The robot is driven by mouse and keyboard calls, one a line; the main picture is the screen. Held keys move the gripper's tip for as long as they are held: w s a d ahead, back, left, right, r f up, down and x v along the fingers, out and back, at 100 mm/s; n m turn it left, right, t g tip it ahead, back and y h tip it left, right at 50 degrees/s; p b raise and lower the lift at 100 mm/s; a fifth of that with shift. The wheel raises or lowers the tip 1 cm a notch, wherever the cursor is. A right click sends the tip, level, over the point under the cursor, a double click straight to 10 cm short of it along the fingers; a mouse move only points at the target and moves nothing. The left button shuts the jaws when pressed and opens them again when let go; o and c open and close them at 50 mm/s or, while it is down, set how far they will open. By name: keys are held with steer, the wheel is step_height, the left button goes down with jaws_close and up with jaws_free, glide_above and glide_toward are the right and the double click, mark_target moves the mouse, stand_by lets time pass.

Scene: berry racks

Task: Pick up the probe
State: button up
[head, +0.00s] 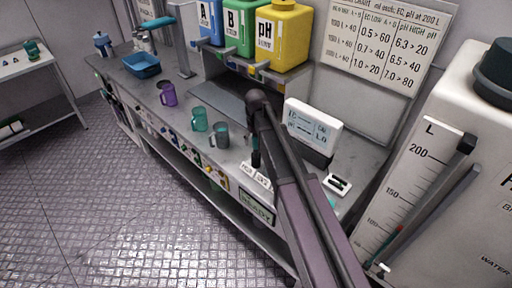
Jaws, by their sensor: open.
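My arm reaches up from the bottom edge and bends over the workbench, beside the white meter (313,124). My gripper (256,160) is at the arm's far end, small and dark, low over the bench's front edge; its fingers are hard to make out. No probe can be picked out for sure. A small dark item (338,184) lies on a white pad right of my arm, in front of the meter; I cannot tell whether it is the probe. My arm hides part of the bench beside the meter.
The workbench (130,72) carries a grey mug (220,136), a teal mug (200,118), a purple mug (168,95) and a blue basin (142,65). Bottles stand on a shelf behind. A white water tank (455,130) stands at right. The floor (110,200) at left is clear.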

jaws_close()
stand_by(0.3)
steer(key=shift+r, duration=0.2)
step_height(320, 180, up, 10)
steer(key=p, duration=1)
steer(key=shift+f, duration=0.2)
stand_by(0.5)
